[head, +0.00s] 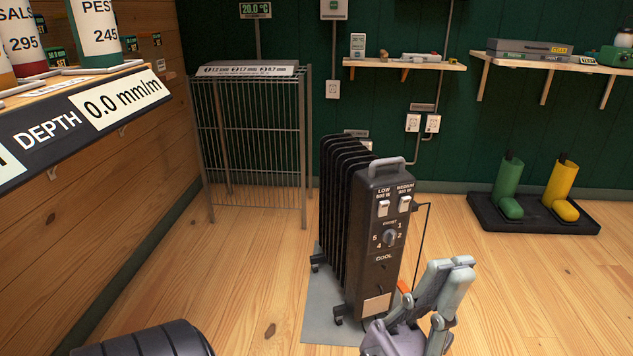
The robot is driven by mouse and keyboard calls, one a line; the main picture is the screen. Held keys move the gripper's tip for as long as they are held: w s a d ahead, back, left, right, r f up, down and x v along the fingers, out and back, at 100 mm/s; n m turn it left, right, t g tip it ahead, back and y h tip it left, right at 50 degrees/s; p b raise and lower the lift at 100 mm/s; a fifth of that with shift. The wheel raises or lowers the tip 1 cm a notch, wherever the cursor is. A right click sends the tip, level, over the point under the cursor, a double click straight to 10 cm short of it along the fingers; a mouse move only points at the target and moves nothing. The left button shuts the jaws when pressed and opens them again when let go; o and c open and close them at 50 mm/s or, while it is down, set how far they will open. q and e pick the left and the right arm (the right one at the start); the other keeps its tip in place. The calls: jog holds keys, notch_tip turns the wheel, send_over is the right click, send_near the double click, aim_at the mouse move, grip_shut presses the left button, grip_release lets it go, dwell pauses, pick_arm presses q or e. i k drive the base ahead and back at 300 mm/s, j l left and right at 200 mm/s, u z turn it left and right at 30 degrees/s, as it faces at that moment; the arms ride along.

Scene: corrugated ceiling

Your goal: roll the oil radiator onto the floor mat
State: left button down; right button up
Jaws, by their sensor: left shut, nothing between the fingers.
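The dark oil radiator (372,230) stands upright in the middle of the head view. It has black fins, a grey top handle, two switches, a dial and small casters. The grey floor mat (318,318) lies flat under its left side; the two casters that show are over the mat. The mat's right part is hidden by the radiator and my gripper. My left gripper (450,268) is shut and empty, in front of the radiator's lower right corner; I cannot tell whether it touches it. My right gripper is not in view.
A wire rack (250,140) stands behind left. A black tray (545,228) with green and yellow boots sits at the right wall. A shelf with bottles (95,30) juts in at upper left. A thin cord (424,240) hangs by the radiator.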

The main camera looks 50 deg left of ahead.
aim_at(353, 181)
jog(key=i+j+u, duration=0.1)
jog(key=u, duration=0.3)
jog(key=i+u, duration=0.15)
jog(key=u, duration=0.2)
jog(key=i+j+u, duration=0.1)
jog(key=u, duration=0.3)
jog(key=i+l+u, duration=0.15)
jog(key=i, duration=0.3)
jog(key=i+l+u, duration=0.15)
jog(key=i, duration=0.35)
jog(key=i+l+u, duration=0.15)
jog(key=i, duration=0.3)
